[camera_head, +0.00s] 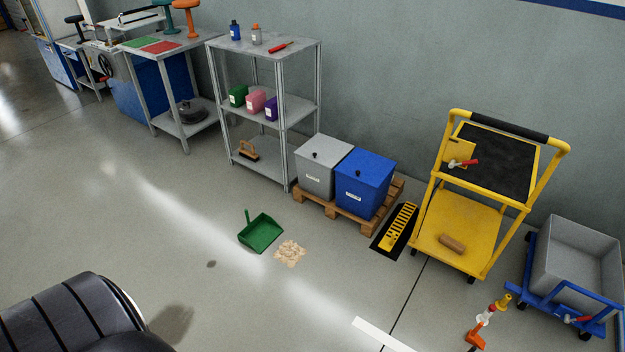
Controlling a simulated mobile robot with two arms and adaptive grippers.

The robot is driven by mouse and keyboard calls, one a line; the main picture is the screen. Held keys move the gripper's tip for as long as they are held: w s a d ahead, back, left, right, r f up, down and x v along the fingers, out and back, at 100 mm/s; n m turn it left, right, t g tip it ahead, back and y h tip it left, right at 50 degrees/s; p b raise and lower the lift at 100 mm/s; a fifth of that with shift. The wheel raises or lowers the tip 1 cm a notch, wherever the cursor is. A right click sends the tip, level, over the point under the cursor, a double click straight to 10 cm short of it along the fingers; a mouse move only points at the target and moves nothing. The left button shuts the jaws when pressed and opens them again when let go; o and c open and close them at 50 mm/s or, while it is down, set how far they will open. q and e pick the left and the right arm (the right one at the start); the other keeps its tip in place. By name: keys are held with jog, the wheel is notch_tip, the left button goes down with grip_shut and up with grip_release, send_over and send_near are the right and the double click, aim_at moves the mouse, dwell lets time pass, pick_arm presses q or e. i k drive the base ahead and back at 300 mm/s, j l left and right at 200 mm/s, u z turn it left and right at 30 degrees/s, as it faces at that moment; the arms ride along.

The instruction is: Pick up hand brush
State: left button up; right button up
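A brush-like item (248,150) with an orange-brown top and a dark underside sits on the bottom shelf of the grey metal rack (264,44); it looks like the hand brush. A green dustpan (261,233) with an upright handle lies on the floor in front of the rack. A patch of tan debris (290,252) lies on the floor beside the dustpan. Neither of my grippers is in view.
A pallet (343,213) with a grey bin (322,166) and a blue bin (364,183) stands right of the rack. Farther right are a yellow cart (455,225) and a blue trolley with a grey tub (580,261). The floor left of the dustpan is mostly clear.

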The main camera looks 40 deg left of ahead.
aim_at(249, 154)
jog(key=u, duration=1.6)
